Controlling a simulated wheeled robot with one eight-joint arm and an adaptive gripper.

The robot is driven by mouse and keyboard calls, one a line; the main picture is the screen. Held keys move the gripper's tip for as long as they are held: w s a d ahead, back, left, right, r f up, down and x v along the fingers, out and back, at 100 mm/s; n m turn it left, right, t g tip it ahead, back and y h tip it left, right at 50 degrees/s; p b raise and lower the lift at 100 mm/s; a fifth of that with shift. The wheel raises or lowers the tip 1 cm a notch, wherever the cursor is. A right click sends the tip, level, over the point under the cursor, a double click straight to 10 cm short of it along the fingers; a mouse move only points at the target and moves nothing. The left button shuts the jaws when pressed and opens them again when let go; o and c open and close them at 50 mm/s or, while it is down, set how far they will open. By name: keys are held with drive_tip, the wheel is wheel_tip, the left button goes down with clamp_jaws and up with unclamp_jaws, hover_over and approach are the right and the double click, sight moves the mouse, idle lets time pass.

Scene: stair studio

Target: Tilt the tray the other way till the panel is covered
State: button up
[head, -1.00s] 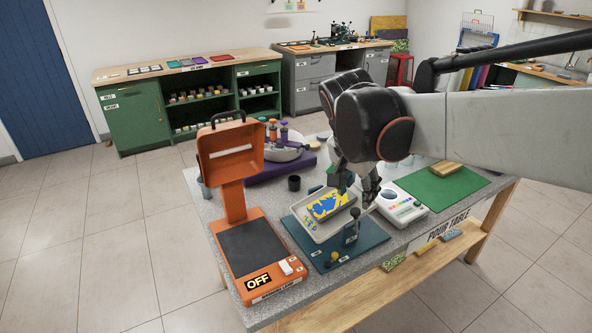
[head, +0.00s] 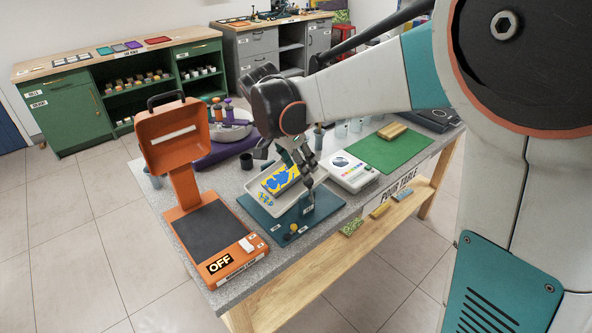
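The white tray (head: 288,205) sits on a teal base (head: 272,224) at the front of the speckled table and looks tilted. A panel with blue and yellow patches (head: 281,178) lies in it; both colours show, with small blue and yellow marks on the tray beside its lower left edge. A teal upright (head: 308,208) stands at the tray's front right. My gripper (head: 303,178) points down at the tray's right rim, with its fingers over or beside that rim. Whether they grip the rim is too small to tell.
An orange lamp stand marked OFF (head: 207,235) rises left of the tray.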

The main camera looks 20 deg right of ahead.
drive_tip(key=b+x, duration=0.2)
drive_tip(key=x, duration=0.5)
drive_tip(key=shift+c, duration=0.6)
clamp_jaws()
